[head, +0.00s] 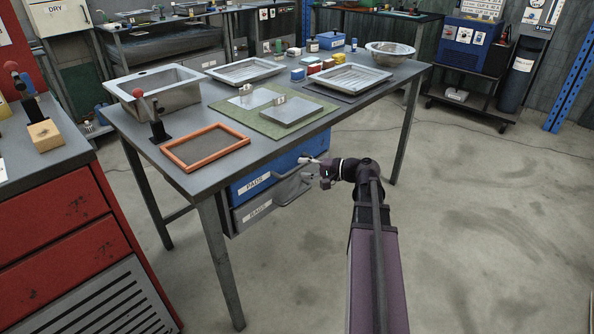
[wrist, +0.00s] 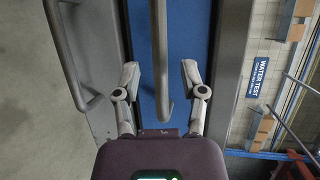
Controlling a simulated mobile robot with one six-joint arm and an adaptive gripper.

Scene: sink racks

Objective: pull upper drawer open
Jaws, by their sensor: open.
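The upper drawer (head: 252,184) is blue with a "PADS" label and sits under the grey workbench. It looks shut. Its blue front (wrist: 184,30) fills the middle of the wrist view. Its grey bar handle (wrist: 160,50) runs down the middle of that view. My gripper (wrist: 160,70) is open, one finger on each side of the handle, with gaps visible on both sides. In the head view my gripper (head: 313,172) is beside the drawer front, partly covering its right part.
Below is the grey "RAGS" drawer (head: 254,214), with its own bar handle (wrist: 70,60) at left in the wrist view. The workbench (head: 190,185) overhangs the drawers and carries trays and a sink. Open floor (head: 480,230) lies to the right.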

